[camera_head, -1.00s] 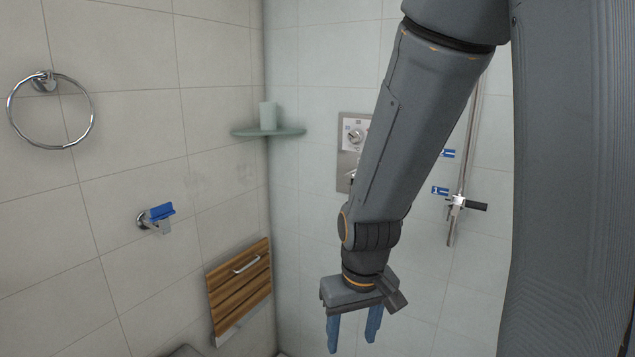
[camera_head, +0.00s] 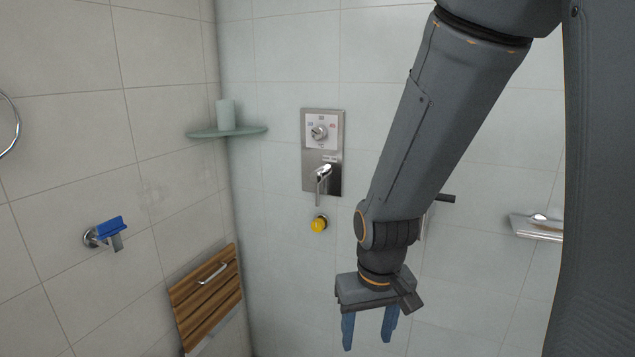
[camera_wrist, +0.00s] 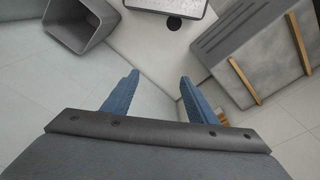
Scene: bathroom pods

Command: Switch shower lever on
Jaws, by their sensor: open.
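The shower lever (camera_head: 321,176) is a chrome handle on the lower part of a steel control panel (camera_head: 308,154) on the back wall. A round chrome knob (camera_head: 319,132) sits above it on the same panel. My gripper (camera_head: 369,330) hangs with its blue fingers pointing down, open and empty, lower and to the right of the lever in the head view. It is apart from the panel. In the wrist view its two fingers (camera_wrist: 152,92) are spread over the floor, and the lever is not in that view.
A yellow knob (camera_head: 319,224) is below the panel. A corner shelf (camera_head: 228,132) with a cup (camera_head: 225,114), a blue-topped wall fitting (camera_head: 107,230) and a folded wooden seat (camera_head: 207,296) are left. A soap shelf (camera_head: 538,228) is right. The wrist view shows a grey bin (camera_wrist: 80,22) below.

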